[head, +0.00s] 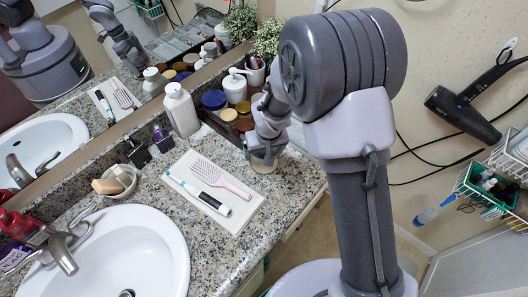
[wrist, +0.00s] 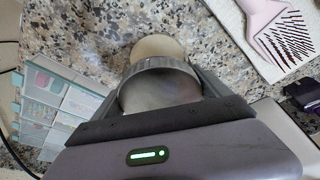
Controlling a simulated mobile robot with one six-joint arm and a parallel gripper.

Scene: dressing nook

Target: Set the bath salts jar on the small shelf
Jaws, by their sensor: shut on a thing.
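My gripper (wrist: 160,85) is shut on a jar (wrist: 155,48) with a grey, ribbed metallic lid and a pale cream body, seemingly the bath salts jar. In the head view my gripper (head: 265,145) points down over the back right of the granite counter. The jar's pale lower part (head: 263,164) shows below it; the rest is hidden by the gripper. I cannot tell whether the jar touches the counter. A white wire rack (head: 480,190) with baskets hangs on the right wall; I cannot tell whether this is the small shelf.
A white tray (head: 245,213) with a pink hairbrush and toothbrush lies left of my gripper. Bottles and jars (head: 228,115) crowd the mirror side. A clear, teal-edged organizer (wrist: 50,100) stands close by. A hair dryer (head: 462,115) and cords hang on the wall.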

